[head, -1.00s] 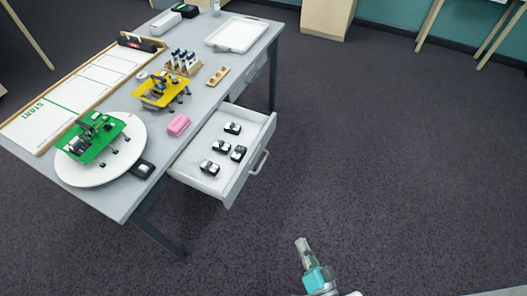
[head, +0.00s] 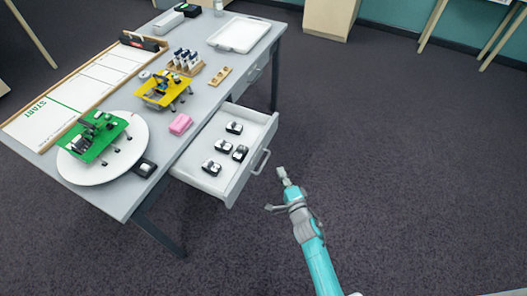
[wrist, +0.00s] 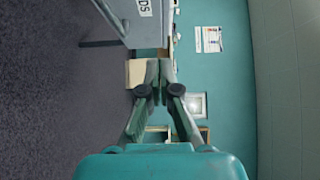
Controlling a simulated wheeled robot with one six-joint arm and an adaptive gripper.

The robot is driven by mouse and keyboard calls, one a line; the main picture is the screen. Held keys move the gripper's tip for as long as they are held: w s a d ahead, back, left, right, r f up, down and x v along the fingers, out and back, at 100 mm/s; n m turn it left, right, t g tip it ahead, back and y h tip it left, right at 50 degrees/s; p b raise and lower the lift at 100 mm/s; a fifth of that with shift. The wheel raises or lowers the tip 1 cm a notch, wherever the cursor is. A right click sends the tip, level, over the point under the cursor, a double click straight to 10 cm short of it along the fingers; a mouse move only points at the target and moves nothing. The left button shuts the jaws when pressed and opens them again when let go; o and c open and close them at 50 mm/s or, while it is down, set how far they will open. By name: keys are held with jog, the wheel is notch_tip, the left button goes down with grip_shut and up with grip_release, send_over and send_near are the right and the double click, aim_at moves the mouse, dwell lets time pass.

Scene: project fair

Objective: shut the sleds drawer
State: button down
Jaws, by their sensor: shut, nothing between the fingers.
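The sleds drawer (head: 234,185) is pulled out from the near long side of the grey table. It holds several small black and white sleds (head: 211,167). Its bar handle (head: 261,162) is on the front face. My gripper (head: 282,174) is shut and empty, to the right of the handle and apart from it in the picture. In the wrist view my gripper's fingers (wrist: 153,85) are together, and the drawer front (wrist: 143,22) shows at the top with a partly cut-off label ending in "DS". The handle also shows there (wrist: 100,43), left of the label.
The table (head: 205,101) carries a green sled rig (head: 95,137) on a white disc, a yellow rig (head: 163,90), a pink block (head: 180,124) and a white tray (head: 239,35). A second drawer (head: 255,73) is shut. The carpet right of the table is clear.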

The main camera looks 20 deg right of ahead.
send_near(260, 145)
jog(key=w+d, duration=0.2)
jog(key=w, duration=0.2)
jog(key=shift+w+a+r, duration=0.2)
jog(key=shift+w+a, duration=0.75)
jog(key=shift+w, duration=0.15)
jog(key=shift+w+a, duration=0.1)
jog(key=shift+a, duration=0.05)
